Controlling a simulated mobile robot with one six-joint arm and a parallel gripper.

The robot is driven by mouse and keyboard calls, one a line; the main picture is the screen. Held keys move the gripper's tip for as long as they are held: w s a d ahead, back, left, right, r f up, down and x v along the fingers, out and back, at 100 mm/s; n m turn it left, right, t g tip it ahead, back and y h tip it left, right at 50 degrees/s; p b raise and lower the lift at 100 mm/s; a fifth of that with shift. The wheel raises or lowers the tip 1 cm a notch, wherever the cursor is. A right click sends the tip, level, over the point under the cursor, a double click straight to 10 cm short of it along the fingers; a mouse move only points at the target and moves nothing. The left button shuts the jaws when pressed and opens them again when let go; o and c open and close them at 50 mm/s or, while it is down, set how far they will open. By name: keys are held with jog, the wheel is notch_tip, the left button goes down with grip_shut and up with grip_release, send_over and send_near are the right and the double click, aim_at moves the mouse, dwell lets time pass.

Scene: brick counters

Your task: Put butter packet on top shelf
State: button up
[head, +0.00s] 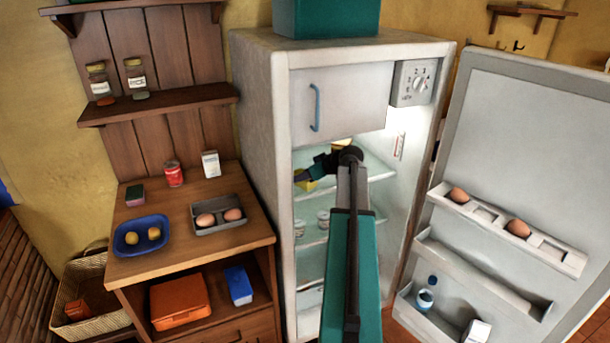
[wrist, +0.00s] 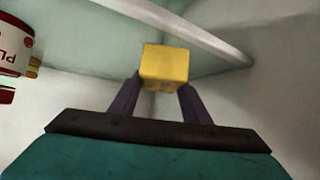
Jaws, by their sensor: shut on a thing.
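The butter packet is a small yellow block between my gripper's fingertips in the wrist view (wrist: 165,68). In the head view, the yellow packet (head: 305,184) shows at the left inside the open fridge (head: 262,130), near the upper glass shelf (head: 375,168). My gripper (wrist: 162,85) is shut on the packet, with a dark finger on each side. In the head view my arm reaches into the fridge and hides part of the shelf. I cannot tell whether the packet touches the shelf.
A red and white labelled container (wrist: 14,52) is close at the left in the wrist view. A pale shelf edge (wrist: 185,30) runs above the packet. Jars (head: 322,219) stand on a lower shelf. The fridge door (head: 540,150) is open to the right.

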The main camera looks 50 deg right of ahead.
jog(key=shift+f, duration=0.1)
jog(key=o, duration=1.2)
jog(key=b+v, duration=0.1)
jog(key=v, duration=1.1)
jog(key=shift+b, duration=0.3)
